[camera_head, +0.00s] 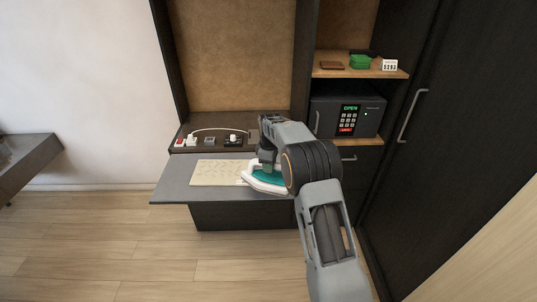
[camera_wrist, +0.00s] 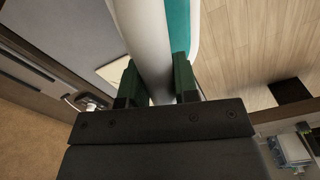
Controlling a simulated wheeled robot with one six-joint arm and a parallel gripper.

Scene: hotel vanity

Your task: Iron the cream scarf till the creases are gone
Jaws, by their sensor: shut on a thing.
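The cream scarf (camera_head: 217,172) lies flat on the grey pull-out board (camera_head: 172,181), with darker crease marks over its surface. The iron (camera_head: 266,181), white and teal, is at the scarf's right end; I cannot tell whether its sole touches the cloth. My gripper (camera_head: 267,166) is above the iron and partly hidden by my arm. In the wrist view my gripper (camera_wrist: 158,85) has its two dark green fingers shut on the iron's white handle (camera_wrist: 148,45). A small corner of the scarf (camera_wrist: 113,72) shows behind the left finger.
Behind the board a dark ledge holds a red-and-white switch (camera_head: 180,142), a socket (camera_head: 209,141) and a white cord (camera_head: 222,129). A safe (camera_head: 347,116) reading OPEN stands at right, under a shelf with a green item (camera_head: 360,62). The board's left end is clear.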

